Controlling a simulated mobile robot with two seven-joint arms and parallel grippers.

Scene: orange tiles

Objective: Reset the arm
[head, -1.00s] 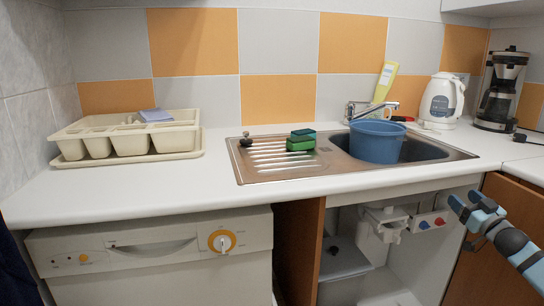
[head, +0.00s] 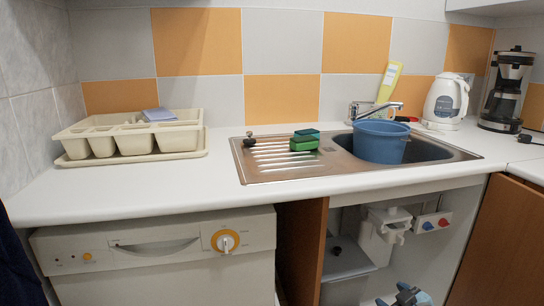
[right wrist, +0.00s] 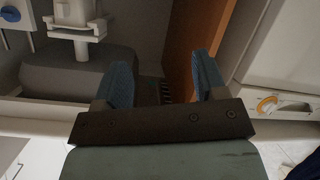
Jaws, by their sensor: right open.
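My right gripper (head: 408,298) shows at the bottom edge of the head view, low in front of the open sink cabinet and mostly cut off by the frame. In the right wrist view the right gripper (right wrist: 162,85) has its two blue fingers wide apart with nothing between them. Beyond the fingers lie the dark inside of the cabinet and the orange-brown panel (right wrist: 195,45). My left gripper does not show in the head view.
The white counter (head: 140,193) carries a cutlery tray (head: 75,158), a sink (head: 265,174) with green sponges (head: 304,142), a blue tub (head: 380,142), a kettle (head: 443,103) and a coffee maker (head: 507,90). A dishwasher (head: 150,280) stands below left. The counter overhangs the cabinet.

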